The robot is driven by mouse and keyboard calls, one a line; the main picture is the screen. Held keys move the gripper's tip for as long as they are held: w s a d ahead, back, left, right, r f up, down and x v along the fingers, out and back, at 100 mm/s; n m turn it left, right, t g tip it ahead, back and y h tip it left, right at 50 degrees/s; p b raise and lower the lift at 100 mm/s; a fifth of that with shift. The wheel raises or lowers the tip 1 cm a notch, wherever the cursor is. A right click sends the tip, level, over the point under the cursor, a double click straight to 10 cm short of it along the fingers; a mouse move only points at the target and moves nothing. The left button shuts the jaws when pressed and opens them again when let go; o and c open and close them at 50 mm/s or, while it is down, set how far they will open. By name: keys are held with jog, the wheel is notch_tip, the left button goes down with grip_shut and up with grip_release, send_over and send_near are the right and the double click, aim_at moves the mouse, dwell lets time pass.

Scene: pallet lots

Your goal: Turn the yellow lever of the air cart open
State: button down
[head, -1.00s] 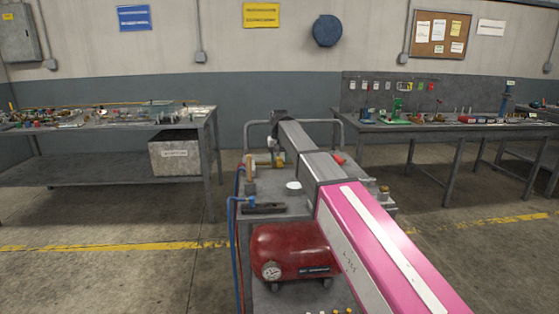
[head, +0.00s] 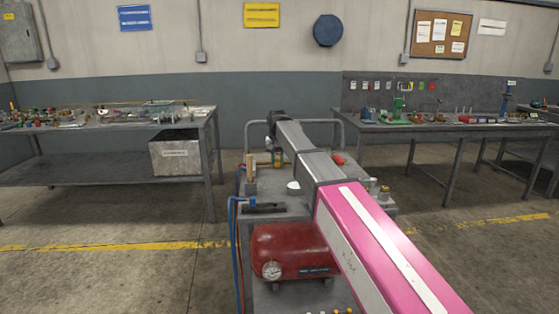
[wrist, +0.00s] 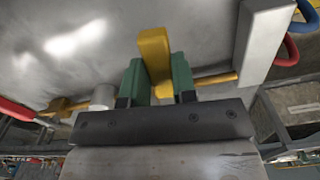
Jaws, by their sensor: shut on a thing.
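The air cart (head: 285,206) stands in front of me in the head view, with a red tank (head: 290,250) and a round gauge on its near part. In the wrist view, the yellow lever (wrist: 153,50) stands between the green fingers of my gripper (wrist: 158,80). The fingers are shut on it. A brass-coloured pipe (wrist: 216,80) runs to the side behind the fingers. In the head view my arm reaches over the cart to its far end and hides part of its top.
A blue hose (head: 232,245) and a red hose hang at the cart's left side. A cluttered bench (head: 110,124) with a grey bin (head: 175,157) stands at left. Another bench (head: 445,128) stands at right. The floor on both sides of the cart is open.

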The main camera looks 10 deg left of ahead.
jog(key=a+m, duration=0.3)
jog(key=shift+w+m, duration=0.1)
jog(key=shift+m, duration=0.2)
jog(key=a+m, duration=0.1)
jog(key=m, duration=0.1)
jog(key=w+a+m, duration=0.1)
jog(key=a+m, duration=0.1)
jog(key=shift+w+a+m, duration=0.1)
jog(key=shift+w+m, duration=0.1)
jog(key=shift+m, duration=0.1)
jog(key=w+a+m, duration=0.1)
jog(key=m, duration=0.1)
jog(key=w+a+m, duration=0.1)
jog(key=m, duration=0.1)
jog(key=shift+w+a, duration=0.15)
jog(key=shift+w, duration=0.1)
jog(key=shift+w+a+m, duration=0.3)
jog(key=shift+w+m, duration=0.35)
jog(key=shift+m, duration=0.45)
jog(key=shift+w+a+m, duration=0.3)
jog(key=shift+w+m, duration=0.35)
jog(key=shift+m, duration=0.45)
jog(key=c, duration=0.9)
grip_release()
jog(key=shift+r, duration=0.15)
notch_tip(320, 180, up, 11)
jog(key=shift+f, duration=0.2)
